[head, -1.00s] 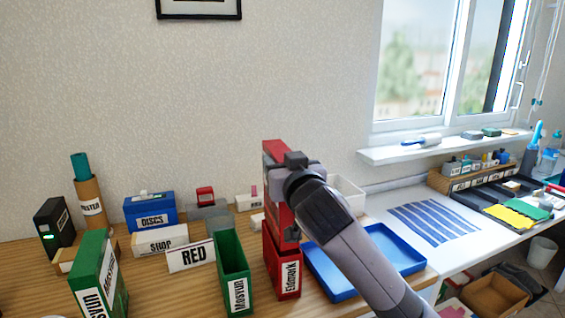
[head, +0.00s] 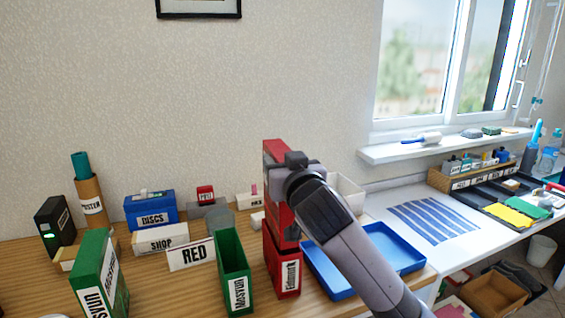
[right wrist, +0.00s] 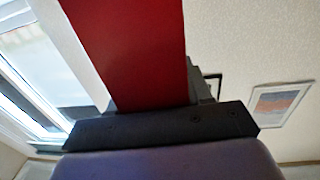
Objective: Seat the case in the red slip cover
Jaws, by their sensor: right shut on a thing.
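The red slip cover (head: 282,272), with a white label, stands upright on the wooden table in the head view. A red case (head: 276,152) is upright directly above it, and its lower end meets or overlaps the cover's top; I cannot tell how deep it goes. My right gripper (head: 294,163) is shut on the red case near its top and hides part of it. In the right wrist view the red case (right wrist: 135,50) fills the space beyond the dark gripper body. My left gripper is not in view.
A green slip cover (head: 235,275) stands open just left of the red one. A blue tray (head: 335,290) lies close to its right. A RED sign (head: 192,255), a green case (head: 98,275) and a blue DISCS box (head: 150,210) stand further left.

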